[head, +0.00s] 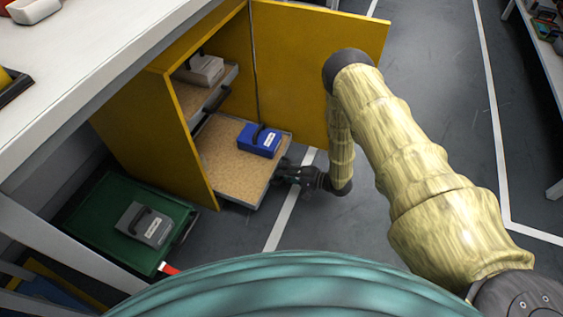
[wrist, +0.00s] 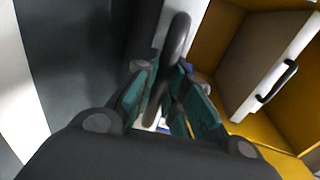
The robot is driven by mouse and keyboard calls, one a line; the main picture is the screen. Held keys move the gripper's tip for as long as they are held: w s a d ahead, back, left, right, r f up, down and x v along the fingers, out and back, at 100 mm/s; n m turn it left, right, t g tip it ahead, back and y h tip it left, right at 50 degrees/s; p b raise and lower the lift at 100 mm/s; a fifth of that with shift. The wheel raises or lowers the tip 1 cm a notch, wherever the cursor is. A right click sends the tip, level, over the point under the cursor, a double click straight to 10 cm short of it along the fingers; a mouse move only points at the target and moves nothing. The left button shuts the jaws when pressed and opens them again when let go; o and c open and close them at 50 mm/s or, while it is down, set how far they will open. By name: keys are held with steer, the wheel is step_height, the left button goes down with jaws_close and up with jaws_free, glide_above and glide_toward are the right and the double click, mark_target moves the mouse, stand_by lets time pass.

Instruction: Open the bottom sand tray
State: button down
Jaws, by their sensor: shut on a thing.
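The bottom sand tray (head: 222,172) sticks far out of the yellow cabinet (head: 155,135), its tan sand bed exposed. A blue box-shaped item with a dark handle and white label (head: 258,139) stands on it. My gripper (head: 285,173) is at the tray's front edge in the head view. In the wrist view my gripper (wrist: 165,88) is closed around a dark handle bar (wrist: 179,38), the tray's handle. The fingers hide part of the bar.
An upper tray (head: 223,80) holding a grey box (head: 203,69) sits above. The yellow cabinet door (head: 310,60) is open behind my arm. A green tray (head: 95,215) with a grey box (head: 145,224) is at left, below the white worktop (head: 90,60). Floor to the right is clear.

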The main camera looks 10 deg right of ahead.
steer(key=shift+f+p+v, duration=0.2)
steer(key=shift+v, duration=0.75)
steer(key=shift+f+p+v, duration=0.2)
steer(key=shift+v, duration=0.75)
steer(key=shift+f+p+v, duration=0.15)
steer(key=shift+p+v, duration=0.05)
steer(key=shift+v, duration=0.75)
steer(key=shift+d, duration=0.15)
steer(key=c, duration=1.7)
jaws_free()
steer(key=shift+s, duration=0.1)
steer(key=v, duration=1.2)
